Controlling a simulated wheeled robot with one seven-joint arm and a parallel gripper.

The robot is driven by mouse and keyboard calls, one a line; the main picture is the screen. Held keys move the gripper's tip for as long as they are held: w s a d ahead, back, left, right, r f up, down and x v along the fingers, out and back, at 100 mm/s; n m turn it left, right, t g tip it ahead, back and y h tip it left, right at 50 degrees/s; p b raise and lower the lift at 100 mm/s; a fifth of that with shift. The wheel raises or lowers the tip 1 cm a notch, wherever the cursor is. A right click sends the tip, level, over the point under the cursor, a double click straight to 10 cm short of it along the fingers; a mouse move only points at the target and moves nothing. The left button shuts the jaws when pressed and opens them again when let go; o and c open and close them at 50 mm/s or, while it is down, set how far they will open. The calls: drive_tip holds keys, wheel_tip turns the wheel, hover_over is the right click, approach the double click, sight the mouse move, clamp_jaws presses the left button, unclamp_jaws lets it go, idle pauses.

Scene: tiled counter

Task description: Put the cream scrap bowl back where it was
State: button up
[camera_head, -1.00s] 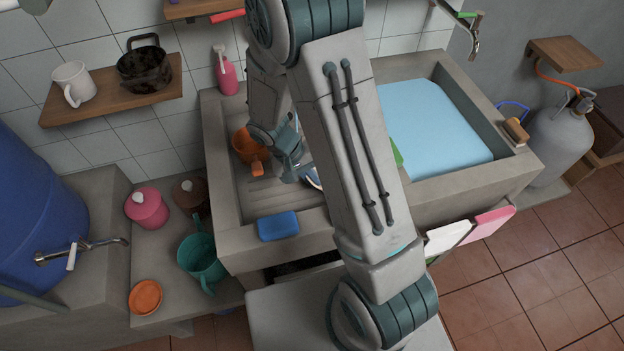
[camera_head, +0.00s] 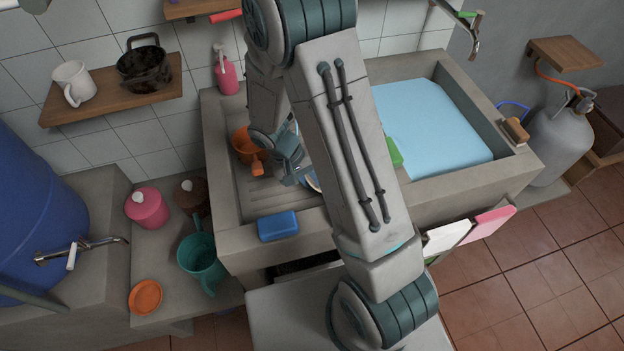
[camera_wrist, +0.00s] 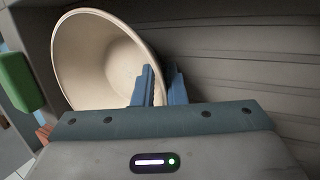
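The cream scrap bowl (camera_wrist: 85,60) fills the upper left of the wrist view, tilted with its open side toward the camera. My gripper (camera_wrist: 164,82) has its two blue fingers close together at the bowl's right rim, one finger inside and one outside, so it appears shut on the rim. In the head view, my gripper (camera_head: 296,176) is over the left, ribbed part of the concrete sink (camera_head: 228,190). The bowl is largely hidden there behind my arm.
An orange mug (camera_head: 244,144) stands at the sink's back left, and a blue sponge (camera_head: 278,225) lies on the front ledge. A green block (camera_head: 393,152) is beside the water-filled basin (camera_head: 430,120). A teal jug (camera_head: 201,258) stands left of the sink.

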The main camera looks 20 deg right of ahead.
drive_tip(key=v, duration=1.1)
drive_tip(key=s+d+r+t+y, duration=0.2)
drive_tip(key=s+r, duration=0.4)
drive_tip(key=r, duration=0.1)
drive_tip(key=s+d+r+t+y, duration=0.2)
drive_tip(key=s+d+r+t, duration=0.1)
drive_tip(key=s+r, duration=0.4)
drive_tip(key=shift+d+y+b, duration=0.3)
drive_tip(key=shift+y+b, duration=0.1)
drive_tip(key=shift+b, duration=0.05)
drive_tip(key=shift+s, duration=0.15)
